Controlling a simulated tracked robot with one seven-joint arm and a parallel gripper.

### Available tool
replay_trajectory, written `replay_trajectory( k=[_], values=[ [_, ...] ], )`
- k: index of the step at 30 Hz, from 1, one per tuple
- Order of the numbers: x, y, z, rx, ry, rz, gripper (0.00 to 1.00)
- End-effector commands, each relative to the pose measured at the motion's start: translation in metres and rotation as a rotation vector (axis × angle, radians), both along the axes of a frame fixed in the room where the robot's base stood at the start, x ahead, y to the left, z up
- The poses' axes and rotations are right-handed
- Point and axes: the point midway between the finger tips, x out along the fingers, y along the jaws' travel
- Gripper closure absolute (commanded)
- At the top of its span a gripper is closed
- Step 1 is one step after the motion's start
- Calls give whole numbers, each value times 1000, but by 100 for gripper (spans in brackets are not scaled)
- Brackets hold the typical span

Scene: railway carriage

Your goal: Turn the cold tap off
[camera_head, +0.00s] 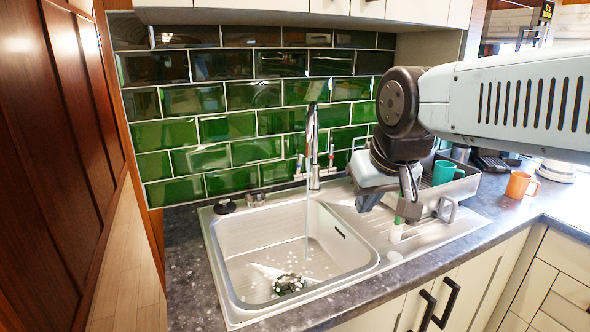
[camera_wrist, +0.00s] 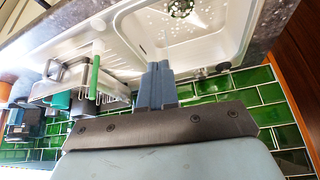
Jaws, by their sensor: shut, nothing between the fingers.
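A tall chrome tap (camera_head: 312,150) stands behind the sink in the head view, with a thin stream of water (camera_head: 307,218) falling into the basin. A small lever (camera_head: 298,166) is on its left side and another lever (camera_head: 331,157) with a reddish part on its right. My gripper (camera_head: 367,201) is to the right of the tap, above the draining board, apart from both levers. Its blue-grey fingers are together and empty in the wrist view (camera_wrist: 157,68). The tap cannot be made out in the wrist view.
The white sink (camera_head: 225,262) holds a dark strainer (camera_head: 289,284). A green-handled brush (camera_head: 408,208) stands beside my gripper. A dish rack (camera_head: 463,186) with a teal mug (camera_head: 446,171) and an orange mug (camera_head: 520,185) are to the right. Green tiles (camera_head: 195,130) close the back.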

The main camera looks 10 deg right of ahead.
Motion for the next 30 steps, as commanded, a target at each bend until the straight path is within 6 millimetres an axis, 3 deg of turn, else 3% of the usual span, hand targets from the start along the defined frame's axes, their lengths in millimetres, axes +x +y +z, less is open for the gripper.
replay_trajectory(
  k=[4, 8, 21, 30],
  values=[
    [6, 0, 0, -5, -8, 10, 100],
    [30, 0, -2, -28, -51, 48, 100],
    [173, 0, -22, -235, -343, 300, 100],
    [254, -1, -43, -429, -542, 438, 100]
  ],
)
